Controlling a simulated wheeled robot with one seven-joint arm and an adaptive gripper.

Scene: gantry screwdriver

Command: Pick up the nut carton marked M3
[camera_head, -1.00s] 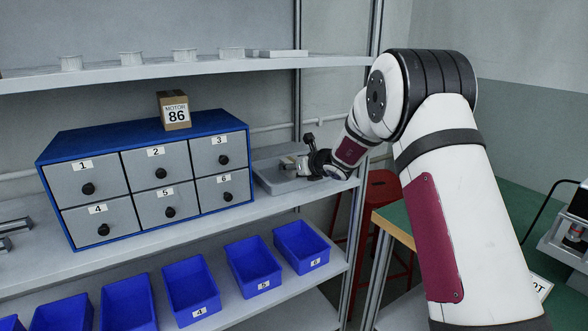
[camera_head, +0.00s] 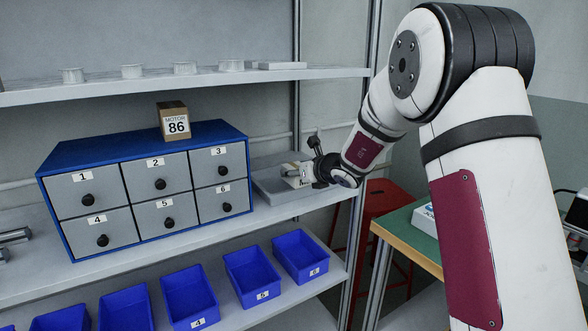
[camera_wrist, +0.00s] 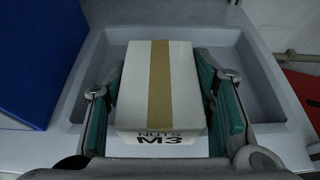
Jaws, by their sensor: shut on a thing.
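The nut carton (camera_wrist: 183,92) is a white box with a tan tape stripe, and "NUTS M3" is printed on its near face in the wrist view. It is over the grey tray (camera_wrist: 258,90); I cannot tell whether it still touches the tray floor. My gripper (camera_wrist: 160,100) is shut on the carton, with one green-padded finger along each side. In the head view my gripper (camera_head: 322,168) is at the grey tray (camera_head: 268,188), right of the blue cabinet, and the carton (camera_head: 294,180) shows only in part beside the fingers.
The blue drawer cabinet (camera_head: 60,155) stands close left of the tray, with a brown box marked "MOTOR 86" (camera_head: 173,121) on top. An upper shelf (camera_head: 210,78) runs above. Blue bins (camera_head: 252,272) stand below. A red stool (camera_head: 375,200) and green-topped table (camera_head: 408,225) are at right.

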